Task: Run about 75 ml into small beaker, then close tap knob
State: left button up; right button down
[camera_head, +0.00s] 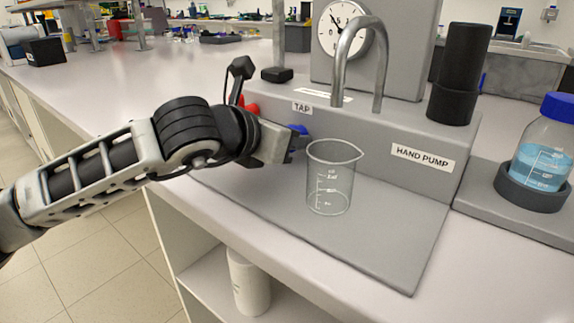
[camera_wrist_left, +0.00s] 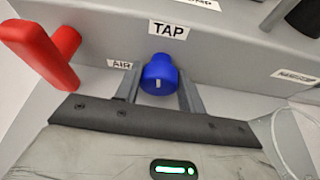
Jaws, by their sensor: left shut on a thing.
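The blue tap knob (camera_wrist_left: 159,76) sits on the rig's front face under the TAP label in the left wrist view. It also shows in the head view (camera_head: 299,131), partly hidden by my gripper. My left gripper (camera_wrist_left: 162,92) is shut on the knob, with a finger on each side; it also shows in the head view (camera_head: 291,143). The small beaker (camera_head: 331,180) stands upright on the grey base plate, under the curved metal spout (camera_head: 381,75). The beaker looks empty, and I see no stream from the spout. My right gripper is not in view.
A red lever (camera_wrist_left: 45,55) at the AIR label is just left of the knob. A round gauge (camera_head: 344,29) and a black hand pump (camera_head: 460,75) stand behind. A blue-capped bottle (camera_head: 543,145) with blue liquid sits in a holder at right.

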pick_arm(q)
jog(key=n+b, duration=0.1)
jog(key=b, duration=0.2)
jog(key=shift+f+h, duration=0.25)
jog(key=shift+h, duration=0.05)
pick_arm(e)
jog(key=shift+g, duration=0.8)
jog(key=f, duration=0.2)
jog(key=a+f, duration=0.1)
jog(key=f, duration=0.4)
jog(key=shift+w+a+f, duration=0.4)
pick_arm(q)
jog(key=shift+w+a+n+g+h+b, duration=0.1)
jog(key=shift+n+g+h+b, duration=0.5)
jog(key=shift+b, duration=0.5)
jog(key=shift+r+n+b, duration=0.2)
jog(key=shift+n+b, duration=0.35)
jog(key=shift+n, duration=0.15)
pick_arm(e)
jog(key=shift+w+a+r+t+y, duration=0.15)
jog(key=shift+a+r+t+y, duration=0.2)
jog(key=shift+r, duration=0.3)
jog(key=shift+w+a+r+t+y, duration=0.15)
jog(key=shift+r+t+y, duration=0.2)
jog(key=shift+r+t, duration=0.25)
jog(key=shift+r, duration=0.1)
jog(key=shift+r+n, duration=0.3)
